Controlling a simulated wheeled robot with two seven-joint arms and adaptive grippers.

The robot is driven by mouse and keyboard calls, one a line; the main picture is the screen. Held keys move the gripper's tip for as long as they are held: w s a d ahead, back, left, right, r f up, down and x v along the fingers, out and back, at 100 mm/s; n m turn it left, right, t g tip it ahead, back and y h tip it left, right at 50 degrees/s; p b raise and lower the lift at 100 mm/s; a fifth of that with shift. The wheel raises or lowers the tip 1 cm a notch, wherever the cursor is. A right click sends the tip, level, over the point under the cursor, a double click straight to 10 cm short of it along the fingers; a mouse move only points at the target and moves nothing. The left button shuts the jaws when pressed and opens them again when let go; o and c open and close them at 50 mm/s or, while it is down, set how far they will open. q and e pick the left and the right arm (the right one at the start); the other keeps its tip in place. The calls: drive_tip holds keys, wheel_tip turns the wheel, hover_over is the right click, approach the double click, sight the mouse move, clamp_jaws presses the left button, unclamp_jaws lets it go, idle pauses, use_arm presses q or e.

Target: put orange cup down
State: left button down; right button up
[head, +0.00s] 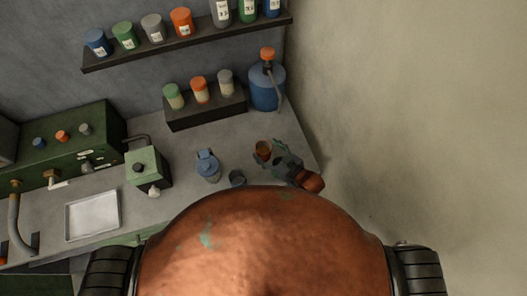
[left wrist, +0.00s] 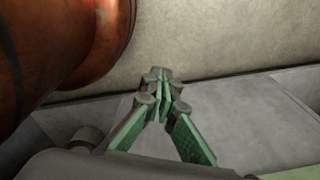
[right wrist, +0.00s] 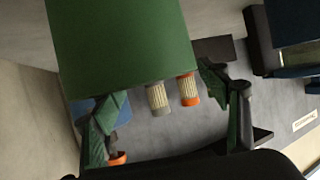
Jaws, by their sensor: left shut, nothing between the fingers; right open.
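A small orange-brown cup (head: 263,148) is near the right end of the bench in the head view. My right gripper (head: 273,157) is open at the cup, with its fingers close around it. In the right wrist view, a large green tapered surface (right wrist: 125,45) lies between and beyond the open fingers (right wrist: 165,115). I cannot tell whether this is the cup's side, or whether the cup touches the bench. My left gripper (left wrist: 163,80) is shut and empty in the left wrist view. It is hidden in the head view.
Behind are a blue jug (head: 266,90) and a rack (head: 207,112) with several jars. A tray (head: 93,214) lies left. A wall (head: 400,110) closes the right side.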

sight(263, 148)
drive_tip(key=shift+x, duration=1.2)
drive_tip(key=shift+w+a+f, duration=0.1)
drive_tip(key=shift+w+a, duration=0.05)
drive_tip(key=c, duration=0.8)
use_arm(q)
drive_tip(key=shift+w+r, duration=0.15)
drive_tip(key=shift+w, duration=0.55)
use_arm(e)
clamp_jaws()
